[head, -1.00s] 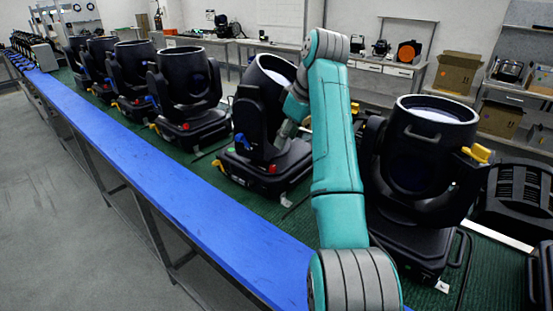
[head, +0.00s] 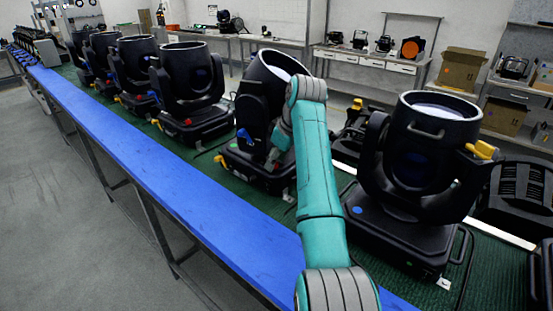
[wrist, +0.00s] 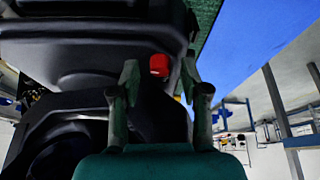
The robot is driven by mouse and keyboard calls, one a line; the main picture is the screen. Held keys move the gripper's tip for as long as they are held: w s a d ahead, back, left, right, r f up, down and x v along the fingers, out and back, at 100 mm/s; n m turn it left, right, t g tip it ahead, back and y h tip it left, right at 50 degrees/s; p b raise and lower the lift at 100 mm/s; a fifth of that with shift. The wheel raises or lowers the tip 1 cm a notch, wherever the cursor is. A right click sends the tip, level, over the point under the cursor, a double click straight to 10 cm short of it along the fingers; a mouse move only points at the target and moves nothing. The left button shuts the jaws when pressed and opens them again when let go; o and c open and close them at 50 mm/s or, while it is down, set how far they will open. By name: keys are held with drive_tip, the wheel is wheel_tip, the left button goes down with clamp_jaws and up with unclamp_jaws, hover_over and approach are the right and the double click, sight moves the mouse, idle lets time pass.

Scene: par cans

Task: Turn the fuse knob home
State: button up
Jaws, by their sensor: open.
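A red knob (wrist: 159,65), which I take to be the fuse knob, shows in the wrist view on the dark base of a black stage light. In the head view that light (head: 252,100) stands in the middle of the row, and its red knob is hidden or too small to make out. My gripper (wrist: 160,72) is open, with one finger on either side of the knob in the picture. I cannot tell whether the fingers touch it. In the head view my gripper (head: 272,158) is low against the light's base, partly covered by my arm.
More black lights stand to the left (head: 187,90) and a large one to the right (head: 420,150), close to my arm. A blue strip (head: 170,175) edges the green bench top (head: 205,155). The grey floor in front is clear.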

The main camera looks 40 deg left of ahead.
clamp_jaws()
drive_tip(key=shift+w+n+g, duration=0.1)
drive_tip(key=shift+n+g, duration=0.5)
drive_tip(key=shift+n, duration=1)
unclamp_jaws()
drive_tip(key=v, duration=1.2)
